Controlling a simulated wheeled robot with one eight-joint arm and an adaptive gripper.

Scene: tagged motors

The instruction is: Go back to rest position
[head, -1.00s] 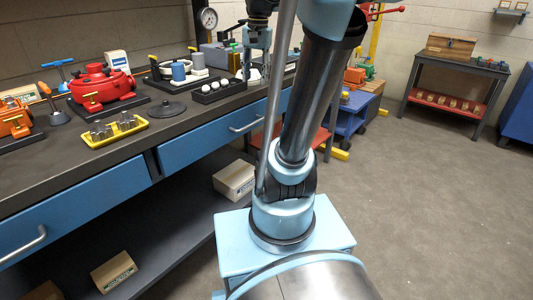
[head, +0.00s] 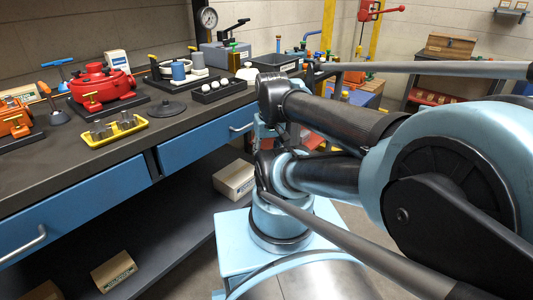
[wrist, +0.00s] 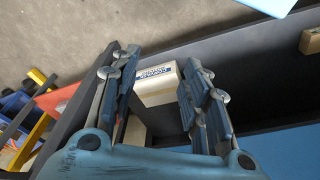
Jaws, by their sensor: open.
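My gripper (wrist: 160,95) shows in the wrist view with its two blue fingers spread apart and nothing between them. Beyond the fingers, and apart from them, a cardboard box (wrist: 155,82) lies on the bench's dark lower shelf. In the head view my arm is folded, with its large light-blue joint close to the camera at the right. My gripper cannot be made out in the head view.
The workbench (head: 60,165) runs along the left, with a red motor housing (head: 100,82), a yellow tray of metal parts (head: 114,130) and a black tray of white balls (head: 217,90) on it. Another cardboard box (head: 115,270) is on its lower shelf. Floor shows in the wrist view (wrist: 60,30).

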